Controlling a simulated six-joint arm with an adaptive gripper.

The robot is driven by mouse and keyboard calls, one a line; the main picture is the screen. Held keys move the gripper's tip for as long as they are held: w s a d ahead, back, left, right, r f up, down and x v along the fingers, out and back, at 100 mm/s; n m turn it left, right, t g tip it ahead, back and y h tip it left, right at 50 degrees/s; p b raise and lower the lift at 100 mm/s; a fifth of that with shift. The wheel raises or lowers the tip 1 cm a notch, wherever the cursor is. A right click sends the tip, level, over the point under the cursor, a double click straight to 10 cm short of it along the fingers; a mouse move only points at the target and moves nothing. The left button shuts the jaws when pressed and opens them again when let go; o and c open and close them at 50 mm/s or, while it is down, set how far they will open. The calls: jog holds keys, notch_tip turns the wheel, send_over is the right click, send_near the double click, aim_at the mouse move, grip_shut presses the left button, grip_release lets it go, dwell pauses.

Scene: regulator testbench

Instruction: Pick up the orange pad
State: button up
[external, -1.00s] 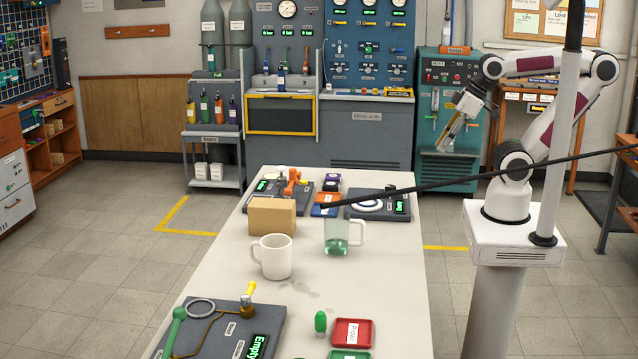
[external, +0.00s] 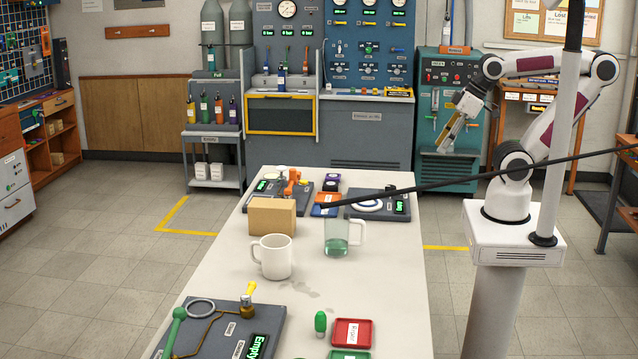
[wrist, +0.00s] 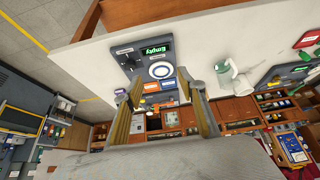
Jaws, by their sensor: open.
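A small orange pad (external: 328,198) lies at the far part of the white table, between two grey panels and partly behind a dark diagonal rod. In the wrist view, an orange patch that looks like the pad (wrist: 168,85) shows between my fingers, beside a grey panel (wrist: 133,62) with a white ring and an "Empty" display. My gripper (external: 443,148) is open and empty, raised beyond the table's far right corner, well apart from the pad. Its two fingers (wrist: 160,82) also show spread in the wrist view.
A cardboard box (external: 272,217), a white mug (external: 272,258) and a clear mug with green liquid (external: 337,237) stand nearer on the table. A blue pad (external: 321,211) and a purple pad (external: 331,184) lie close to the orange pad. The dark rod (external: 450,181) crosses the external view.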

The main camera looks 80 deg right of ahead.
jog(key=shift+w, duration=0.15)
jog(key=w+d+t+h, duration=0.1)
jog(key=w+d, duration=0.4)
jog(key=w, duration=0.4)
jog(key=w+d+f+t+h, duration=0.1)
jog(key=w+d+t, duration=0.1)
jog(key=w+d, duration=0.5)
jog(key=w+d+t+h, duration=0.1)
jog(key=w+d, duration=0.2)
jog(key=w, duration=0.8)
jog(key=w+d+f+t+y, duration=0.1)
jog(key=w+d+f, duration=0.2)
jog(key=w+f, duration=0.1)
jog(key=w+d+f+t, duration=0.1)
jog(key=w+d+f, duration=0.2)
jog(key=f, duration=0.3)
jog(key=w+d+f+t+y, duration=0.1)
jog(key=w+d+f, duration=0.2)
jog(key=w+f, duration=0.2)
jog(key=shift+w+d+f+t+y, duration=0.1)
jog(key=shift+w+d+t+y, duration=0.25)
jog(key=shift+w, duration=0.25)
jog(key=shift+w+d+f, duration=0.1)
jog(key=shift+d+f, duration=0.15)
jog(key=shift+f, duration=0.6)
